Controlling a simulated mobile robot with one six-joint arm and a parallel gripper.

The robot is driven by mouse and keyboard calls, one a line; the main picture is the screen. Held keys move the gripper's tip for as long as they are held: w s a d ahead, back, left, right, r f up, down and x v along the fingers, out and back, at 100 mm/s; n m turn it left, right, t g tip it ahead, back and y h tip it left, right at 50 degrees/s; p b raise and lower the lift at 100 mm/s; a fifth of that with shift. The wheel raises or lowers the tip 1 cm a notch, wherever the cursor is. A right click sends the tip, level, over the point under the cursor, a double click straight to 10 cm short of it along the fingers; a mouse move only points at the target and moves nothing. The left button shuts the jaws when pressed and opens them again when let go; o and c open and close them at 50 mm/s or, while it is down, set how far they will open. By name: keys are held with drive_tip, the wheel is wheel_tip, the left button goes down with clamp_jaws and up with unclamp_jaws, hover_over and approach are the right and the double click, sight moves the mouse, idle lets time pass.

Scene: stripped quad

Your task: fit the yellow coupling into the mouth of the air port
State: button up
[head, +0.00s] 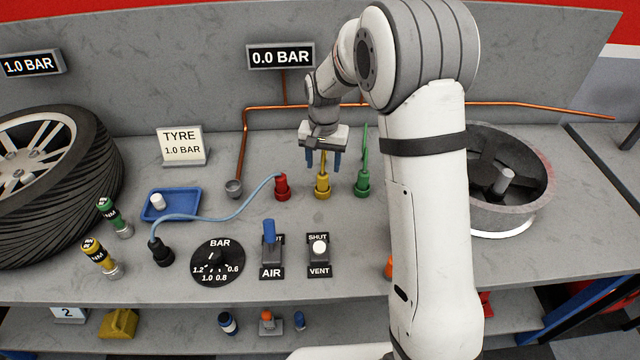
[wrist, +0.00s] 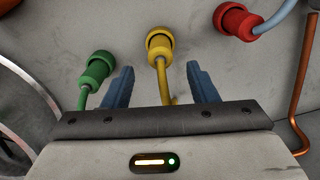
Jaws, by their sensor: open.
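The yellow coupling (head: 322,186) stands on the bench between a red coupling (head: 282,188) and a green coupling (head: 362,184). My gripper (head: 323,162) is open and empty just above the yellow coupling. In the wrist view the yellow coupling (wrist: 160,46) is centred just beyond the fingertips (wrist: 160,69), with its yellow hose passing between the fingers. I see no finger touching it. A small grey round socket (head: 234,187) at the foot of the copper pipe, left of the red coupling, appears to be the air port. It carries no readable label.
A pale blue hose (head: 225,213) links the red coupling to a black fitting (head: 161,252). A blue AIR lever (head: 269,232) and a SHUT/VENT switch (head: 319,247) stand in front. A blue tray (head: 184,204) is at left; a wheel rim (head: 520,212) is at right.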

sight(322, 174)
wheel_tip(322, 174, down, 7)
drive_tip(key=shift+s+a+r+p, duration=0.1)
drive_tip(key=shift+r+p, duration=0.1)
drive_tip(key=shift+p, duration=0.25)
drive_tip(key=c, duration=1.1)
